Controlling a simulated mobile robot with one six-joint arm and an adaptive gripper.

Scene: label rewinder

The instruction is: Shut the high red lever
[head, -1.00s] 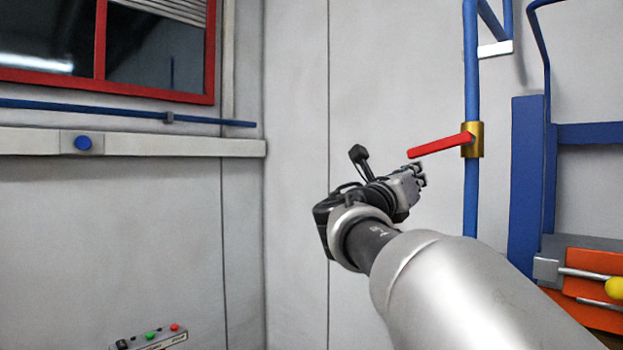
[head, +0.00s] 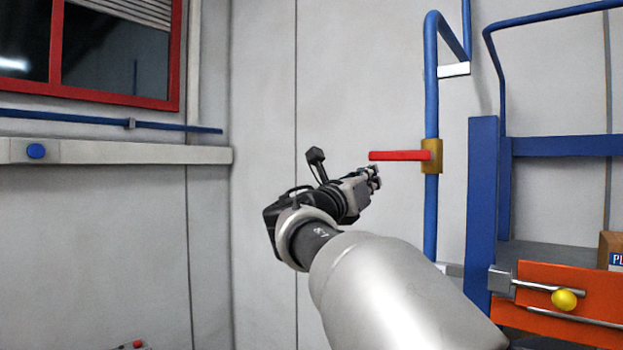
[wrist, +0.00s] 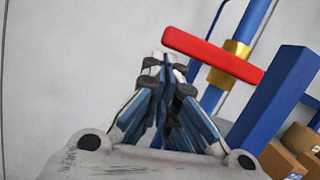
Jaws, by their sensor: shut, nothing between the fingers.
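The red lever (head: 400,155) sticks out level to the left from a brass valve body (head: 432,156) on a vertical blue pipe (head: 431,215). In the wrist view the red lever (wrist: 212,54) lies just beyond and to the right of the fingertips, with the brass body (wrist: 230,62) behind it. My gripper (head: 376,176) is shut and empty, just below the lever's free end in the head view. It also shows in the wrist view (wrist: 166,62). I cannot tell whether the fingertips touch the lever; a small gap seems to show.
A blue frame (head: 482,210) and an orange panel with a yellow knob (head: 564,300) stand at the right. Cardboard boxes (wrist: 290,155) are behind. A wall rail with a blue button (head: 36,151) is at the left.

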